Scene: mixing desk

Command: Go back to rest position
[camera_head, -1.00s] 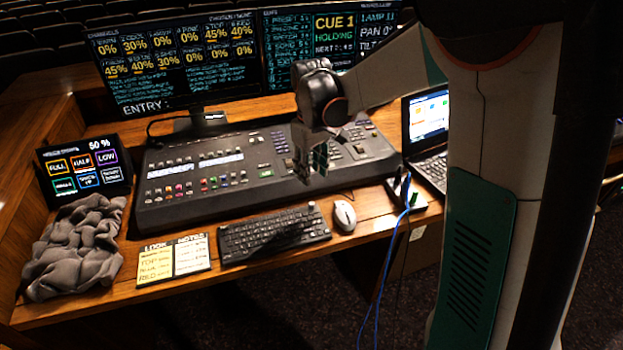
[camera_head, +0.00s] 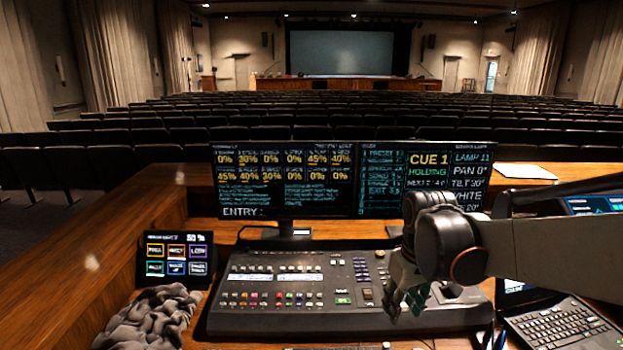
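My gripper (camera_head: 407,303) hangs over the right part of the mixing desk (camera_head: 260,320), pointing down, with my arm reaching in from the right. Its fingers are small and dark in this view. I cannot tell whether they are apart or closed, and no held object shows. The desk's rows of lit buttons and faders are visible to the left of the gripper.
Two monitors (camera_head: 290,200) stand behind the mixing desk. A touch panel (camera_head: 175,258) and a crumpled grey cloth (camera_head: 150,322) are on the left. A laptop (camera_head: 560,325) is at the right. Rows of empty seats (camera_head: 300,130) lead to a lit stage.

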